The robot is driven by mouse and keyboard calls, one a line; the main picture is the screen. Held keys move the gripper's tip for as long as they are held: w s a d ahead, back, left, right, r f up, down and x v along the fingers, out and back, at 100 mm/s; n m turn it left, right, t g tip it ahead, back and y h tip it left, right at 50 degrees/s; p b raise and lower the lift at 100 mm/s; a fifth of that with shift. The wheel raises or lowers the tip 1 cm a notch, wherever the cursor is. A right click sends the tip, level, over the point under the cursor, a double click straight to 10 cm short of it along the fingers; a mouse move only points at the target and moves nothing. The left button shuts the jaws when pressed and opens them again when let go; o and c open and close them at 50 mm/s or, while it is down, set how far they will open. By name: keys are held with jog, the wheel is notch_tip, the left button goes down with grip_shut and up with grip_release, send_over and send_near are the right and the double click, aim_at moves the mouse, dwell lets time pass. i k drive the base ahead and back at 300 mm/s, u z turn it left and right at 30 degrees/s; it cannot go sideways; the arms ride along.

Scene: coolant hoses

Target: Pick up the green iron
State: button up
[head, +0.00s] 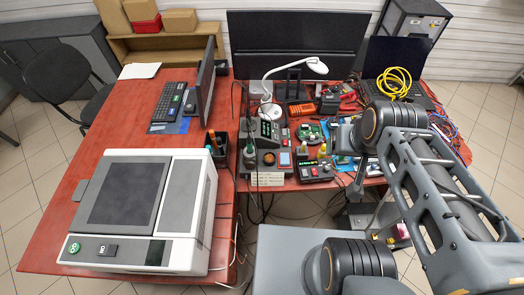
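My arm comes in from the right and bends over the bench's right part. My gripper cannot be made out clearly beyond the arm's joints, so its fingers and anything between them are hidden.
A large grey-white machine (140,208) fills the left bench. A magnifier lamp (272,108), a green circuit board (311,132), an orange meter (301,109) and a yellow cable coil (394,83) crowd the right bench. A monitor (292,48) stands behind. A keyboard (167,107) lies left.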

aim_at(250, 151)
jog(key=u, duration=0.05)
jog(key=k, duration=1.45)
jog(key=z, duration=0.2)
jog(key=i, duration=1.8)
jog(key=u, duration=1.9)
